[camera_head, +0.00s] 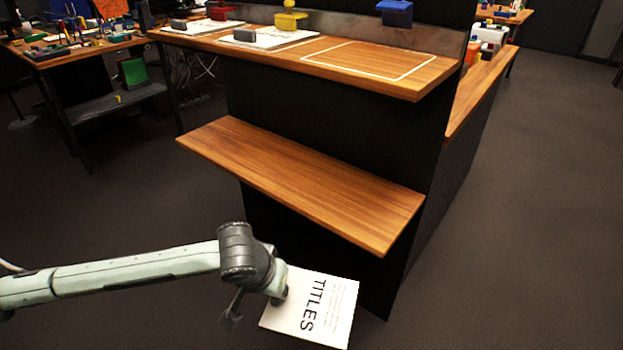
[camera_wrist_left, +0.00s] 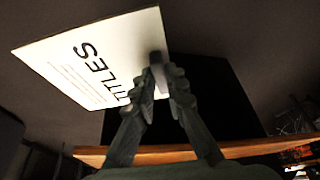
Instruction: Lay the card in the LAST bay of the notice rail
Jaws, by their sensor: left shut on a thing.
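The white card (camera_head: 322,305) marked "TITLES" is held by my left gripper (camera_head: 279,297), in front of and below the lower wooden shelf. In the left wrist view the card (camera_wrist_left: 75,62) extends left from the fingers (camera_wrist_left: 158,82), which are shut on a small grey grip block (camera_wrist_left: 158,60) at its edge. The notice rail (camera_head: 428,88) is the upper wooden ledge. Its right-end bay (camera_head: 375,62) is a pale outline with nothing in it. Two bays to the left hold white cards (camera_head: 270,38) (camera_head: 203,28) with grey blocks. My right gripper is not in view.
A bare lower shelf (camera_head: 300,185) juts out between the held card and the rail. Red (camera_head: 221,12), yellow (camera_head: 291,20) and blue (camera_head: 396,12) boxes are above the rail. A cluttered table (camera_head: 75,50) stands at left. Open floor (camera_head: 520,220) is at right.

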